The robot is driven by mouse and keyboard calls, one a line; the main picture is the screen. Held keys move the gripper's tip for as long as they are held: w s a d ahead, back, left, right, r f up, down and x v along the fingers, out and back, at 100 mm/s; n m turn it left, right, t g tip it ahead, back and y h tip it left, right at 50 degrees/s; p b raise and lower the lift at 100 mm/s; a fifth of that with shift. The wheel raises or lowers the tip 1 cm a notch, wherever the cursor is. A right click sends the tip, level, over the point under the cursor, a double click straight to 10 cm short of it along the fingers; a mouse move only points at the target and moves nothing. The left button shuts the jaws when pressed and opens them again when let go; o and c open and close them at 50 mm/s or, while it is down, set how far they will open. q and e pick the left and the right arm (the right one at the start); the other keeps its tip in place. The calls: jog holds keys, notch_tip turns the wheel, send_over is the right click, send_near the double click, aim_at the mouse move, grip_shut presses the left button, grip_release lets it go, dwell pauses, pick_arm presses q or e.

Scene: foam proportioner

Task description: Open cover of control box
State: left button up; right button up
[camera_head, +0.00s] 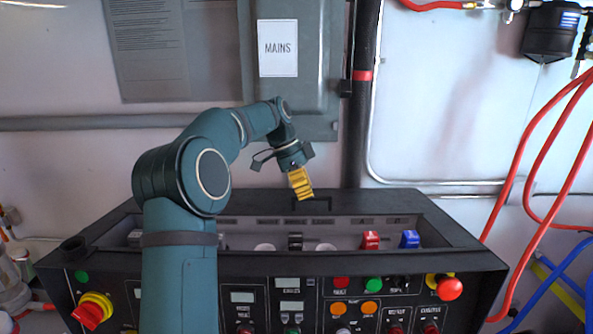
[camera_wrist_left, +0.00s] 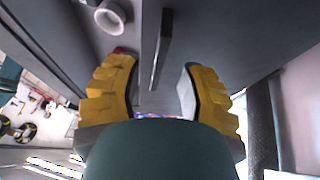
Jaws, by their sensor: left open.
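The control box (camera_head: 470,262) is a wide black console whose sloped front carries knobs, lamps and small displays. A long recess in its top shows a red switch (camera_head: 370,240) and a blue switch (camera_head: 410,239). A dark top panel, apparently the cover (camera_head: 400,207), lies behind the recess, with a thin black handle (camera_head: 325,200) near its middle. My left gripper (camera_head: 303,197) points down just at this handle. In the left wrist view its yellow fingers (camera_wrist_left: 158,92) are apart, and a dark bar (camera_wrist_left: 161,48) shows between them, with no clear contact. My right gripper is out of view.
A grey cabinet marked MAINS (camera_head: 318,75) hangs on the wall behind my arm. A black vertical pipe (camera_head: 358,150) runs beside it. Red hoses (camera_head: 520,165) hang at the right. The console's right top is clear. A white round part (camera_wrist_left: 110,16) shows near the left finger.

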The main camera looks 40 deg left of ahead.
pick_arm(q)
jog(key=v, duration=1)
jog(key=shift+a+r, duration=0.15)
jog(key=shift+r, duration=0.15)
jog(key=shift+s, duration=0.1)
